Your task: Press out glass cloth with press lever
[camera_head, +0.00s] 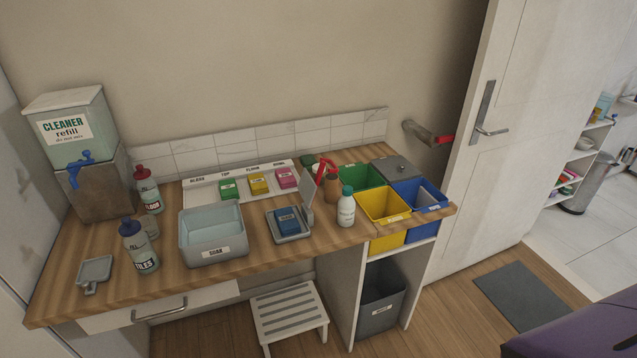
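A folded blue cloth (287,220) lies in a small grey press tray (292,238) on the wooden counter. The grey press plate (307,199) stands raised at the tray's right. A red handle (321,170) shows just above the plate; it looks like the press lever, but the joint is hard to see. A white label board (199,194) behind holds green (228,188), yellow (259,184) and pink (287,178) cloths; the space under its leftmost label, seemingly "GLASS", is bare. Neither gripper is in view.
A grey basin (214,251) stands left of the press, a white bottle (346,208) right. Green (361,177), yellow (384,220) and blue (430,208) bins fill the right end. A red-ended wall lever (430,136) sticks out. A step stool (289,314) stands below.

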